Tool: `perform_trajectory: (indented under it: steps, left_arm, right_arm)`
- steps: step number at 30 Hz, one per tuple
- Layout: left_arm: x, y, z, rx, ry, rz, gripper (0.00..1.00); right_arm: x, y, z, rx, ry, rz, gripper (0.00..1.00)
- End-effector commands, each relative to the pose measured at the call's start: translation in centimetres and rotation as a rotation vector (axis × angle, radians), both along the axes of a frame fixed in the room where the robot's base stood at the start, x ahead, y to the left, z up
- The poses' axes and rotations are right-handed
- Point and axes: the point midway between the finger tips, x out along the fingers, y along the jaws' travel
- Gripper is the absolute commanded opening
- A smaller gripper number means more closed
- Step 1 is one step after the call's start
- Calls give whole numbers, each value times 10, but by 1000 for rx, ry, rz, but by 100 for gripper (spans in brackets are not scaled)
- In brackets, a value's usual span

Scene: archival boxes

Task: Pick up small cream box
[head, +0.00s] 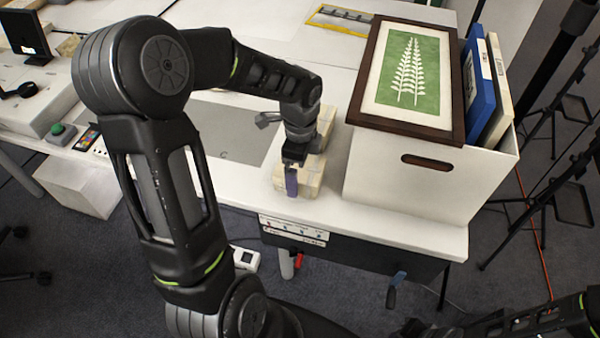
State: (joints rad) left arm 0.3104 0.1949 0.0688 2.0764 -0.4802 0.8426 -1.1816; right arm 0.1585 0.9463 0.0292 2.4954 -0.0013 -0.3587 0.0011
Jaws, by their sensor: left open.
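A small cream box (311,178) sits near the front edge of the white table, left of the big white carton. Another cream box (326,118) shows behind it, partly covered by my wrist. My left gripper (293,176) reaches down over the front box from above. It is open; one finger shows in front of the box's near face, and the other finger is hidden. I cannot tell whether the finger touches the box. Part of my right arm and what looks like its gripper (414,328) show at the bottom edge, its jaws unclear.
A white carton (400,190) stands close on the right, with a framed green leaf print (410,70) on top and a blue binder (479,85) in it. A grey mat (235,135) lies left of the boxes. Tripod stands (560,125) are at the far right.

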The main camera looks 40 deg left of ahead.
Motion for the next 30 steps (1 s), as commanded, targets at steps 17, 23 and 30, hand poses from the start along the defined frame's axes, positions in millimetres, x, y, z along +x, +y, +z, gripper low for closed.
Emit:
perform_trajectory:
  steps: [17, 23, 30]
  left_arm:
    - [0, 0, 0, 0, 0, 0, 72]
    - [0, 0, 0, 0, 0, 0, 56]
    - [0, 0, 0, 0, 0, 0, 36]
  right_arm:
    - [0, 0, 0, 0, 0, 0, 0]
    - [0, 0, 0, 0, 0, 0, 0]
    - [0, 0, 0, 0, 0, 0, 0]
